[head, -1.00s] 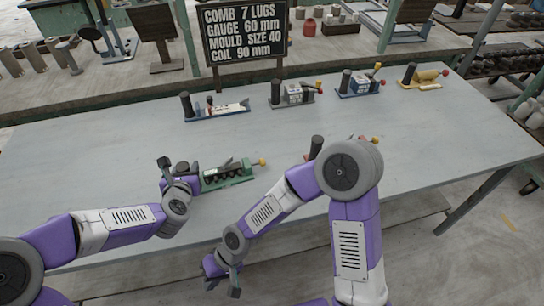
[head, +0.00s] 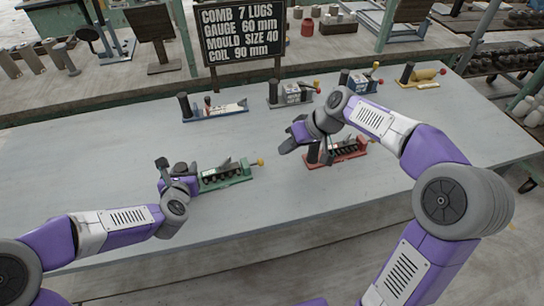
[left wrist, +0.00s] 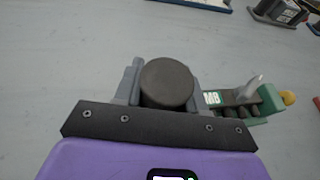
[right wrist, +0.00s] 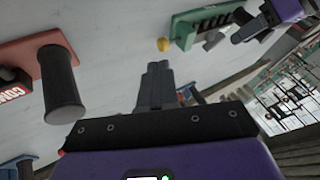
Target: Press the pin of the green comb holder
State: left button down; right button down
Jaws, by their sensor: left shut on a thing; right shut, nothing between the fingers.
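The green comb holder (head: 238,180) lies on the table in front of me, with a row of dark lugs, a grey lever and a yellow knob (head: 260,162) at its right end. In the left wrist view my left gripper (left wrist: 167,92) is shut on the holder's dark round post (left wrist: 167,80); the yellow knob (left wrist: 288,97) shows to the right. My right gripper (head: 286,146) is shut and empty, up and to the right of the yellow knob. In the right wrist view the fingers (right wrist: 154,70) are apart from the knob (right wrist: 163,44), which appears just beyond their tips.
A red holder (head: 348,155) with a dark post (right wrist: 62,88) stands close by my right gripper. Several other holders, including a blue one (head: 215,112) and a yellow one (head: 422,80), line the back below a sign (head: 243,38). The table's middle left is clear.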

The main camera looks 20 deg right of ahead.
aim_at(261, 161)
pick_arm(q)
jog(key=shift+f, duration=0.2)
pick_arm(e)
jog(key=shift+w+d+r, duration=0.1)
jog(key=shift+w+d, duration=0.05)
jog(key=shift+d, duration=0.3)
jog(key=shift+w+d+r, duration=0.1)
jog(key=shift+w+d, duration=0.05)
jog(key=shift+d, duration=0.3)
pick_arm(q)
jog(key=shift+s, duration=0.1)
pick_arm(e)
jog(key=x, duration=1)
jog(key=shift+w, duration=0.2)
jog(key=shift+s+a, duration=0.2)
jog(key=shift+a, duration=1.3)
